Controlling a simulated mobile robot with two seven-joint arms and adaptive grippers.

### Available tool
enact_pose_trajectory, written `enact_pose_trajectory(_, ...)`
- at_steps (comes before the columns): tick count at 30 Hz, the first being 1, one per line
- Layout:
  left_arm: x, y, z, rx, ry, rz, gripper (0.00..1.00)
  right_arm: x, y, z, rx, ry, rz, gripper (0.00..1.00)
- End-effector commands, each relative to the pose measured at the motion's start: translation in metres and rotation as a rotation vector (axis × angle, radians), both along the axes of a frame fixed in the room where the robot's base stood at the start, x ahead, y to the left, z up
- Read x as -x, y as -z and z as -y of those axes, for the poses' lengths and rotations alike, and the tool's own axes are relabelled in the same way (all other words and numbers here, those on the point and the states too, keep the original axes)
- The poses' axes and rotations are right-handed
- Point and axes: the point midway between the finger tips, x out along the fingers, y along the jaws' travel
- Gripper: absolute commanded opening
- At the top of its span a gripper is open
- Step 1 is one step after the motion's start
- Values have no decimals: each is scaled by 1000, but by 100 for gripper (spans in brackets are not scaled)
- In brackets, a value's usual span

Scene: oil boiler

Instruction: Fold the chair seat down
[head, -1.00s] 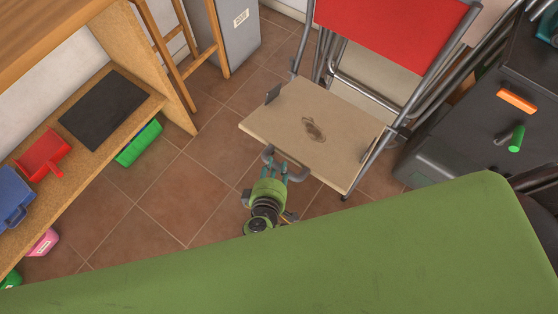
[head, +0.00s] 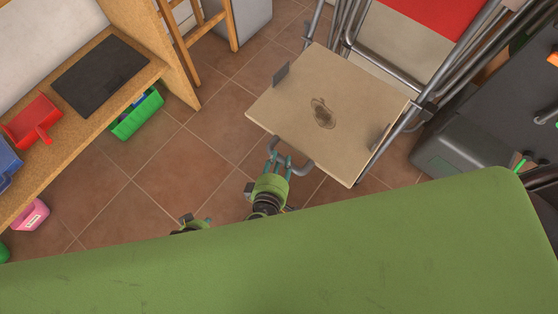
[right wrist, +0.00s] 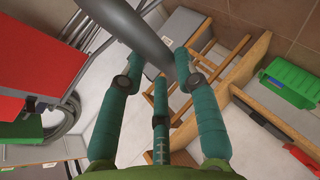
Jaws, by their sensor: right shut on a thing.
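My right gripper (head: 279,161) is shut on the grey tube (head: 305,168) at the seat's near edge. In the right wrist view my teal fingers (right wrist: 160,72) are at this thick tube (right wrist: 150,40). My left gripper (head: 193,224) barely shows beside the right one, mostly hidden behind my green body; its fingers cannot be made out.
A wooden shelf (head: 150,75) with a dark mat (head: 100,75) and a red dustpan (head: 33,120) stands at left. A green bin (head: 137,115) is beneath it. A wooden ladder (head: 185,40) is behind. A dark cabinet (head: 455,150) stands right. Tiled floor between is clear.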

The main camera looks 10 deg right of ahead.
Motion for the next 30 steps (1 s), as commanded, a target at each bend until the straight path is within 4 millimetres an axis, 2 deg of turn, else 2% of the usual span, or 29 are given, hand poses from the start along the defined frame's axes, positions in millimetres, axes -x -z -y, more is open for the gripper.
enact_pose_trajectory(1, 1, 1, 1, 1, -2, -5, 40, 4, 8, -5, -24, -4, -13, 0)
enact_pose_trajectory(3, 2, 0, 1, -1, -3, -12, 40, 4, 9, -5, -24, -4, -15, 0)
enact_pose_trajectory(16, 2, -1, 1, -1, -3, -17, 40, 6, 13, -5, -19, -6, -19, 0)
enact_pose_trajectory(17, 2, -1, 1, -1, -3, -17, 40, 6, 13, -4, -18, -6, -20, 36)
enact_pose_trajectory(18, 2, -1, 1, -1, -3, -17, 40, 6, 13, -4, -17, -6, -20, 52)
enact_pose_trajectory(19, 2, -1, 1, -1, -3, -17, 40, 6, 14, -4, -18, -7, -20, 56)
enact_pose_trajectory(30, 2, -1, 1, 0, -3, -16, 40, 6, 14, 1, -6, 1, -21, 56)
